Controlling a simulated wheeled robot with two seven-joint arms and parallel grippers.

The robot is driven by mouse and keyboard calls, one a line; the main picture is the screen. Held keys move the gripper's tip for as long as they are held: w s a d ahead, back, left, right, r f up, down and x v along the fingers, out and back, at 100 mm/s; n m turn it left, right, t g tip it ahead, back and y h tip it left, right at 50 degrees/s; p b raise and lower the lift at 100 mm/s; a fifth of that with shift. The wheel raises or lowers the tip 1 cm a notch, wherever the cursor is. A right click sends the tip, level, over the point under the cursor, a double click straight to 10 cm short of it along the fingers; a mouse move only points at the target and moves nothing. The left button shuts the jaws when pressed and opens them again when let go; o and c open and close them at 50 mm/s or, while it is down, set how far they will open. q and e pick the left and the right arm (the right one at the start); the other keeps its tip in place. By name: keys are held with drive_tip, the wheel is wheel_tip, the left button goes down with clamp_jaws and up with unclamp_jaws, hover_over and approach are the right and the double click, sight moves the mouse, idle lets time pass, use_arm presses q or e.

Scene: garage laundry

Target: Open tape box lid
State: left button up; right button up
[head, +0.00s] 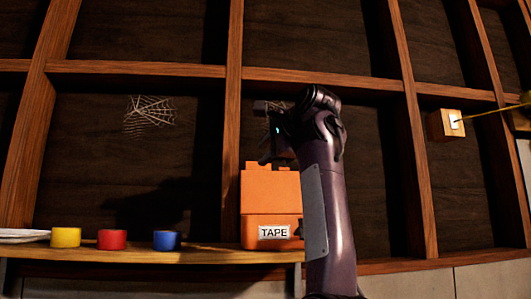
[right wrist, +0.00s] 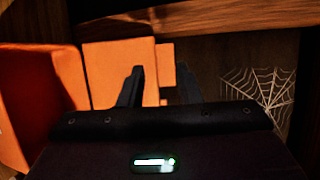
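The orange tape box (head: 255,241) stands on the wooden shelf, with a white TAPE label on its front. Its orange lid (head: 270,188) appears raised upright above the box body, with small tabs along its top edge. The lid panel also shows in the right wrist view (right wrist: 108,60), beside a darker orange part at the left. My right gripper (head: 266,150) is just above the lid's top edge. In the right wrist view its two fingers (right wrist: 158,88) are apart, with orange showing between them; contact cannot be told. My left gripper is out of view.
Yellow (head: 65,237), red (head: 112,240) and blue (head: 167,240) tape rolls stand on the shelf (head: 200,256) left of the box. Wooden beams frame the wall. Cobwebs (head: 148,115) hang behind. A wooden block (head: 440,126) with a switch is at the right.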

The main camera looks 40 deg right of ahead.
drive_tip(key=d+b+v, duration=0.1)
drive_tip(key=b+v, duration=0.1)
drive_tip(key=v, duration=0.5)
drive_tip(key=shift+a+b, duration=0.4)
drive_tip(key=shift+a, duration=0.05)
drive_tip(key=shift+s, duration=0.35)
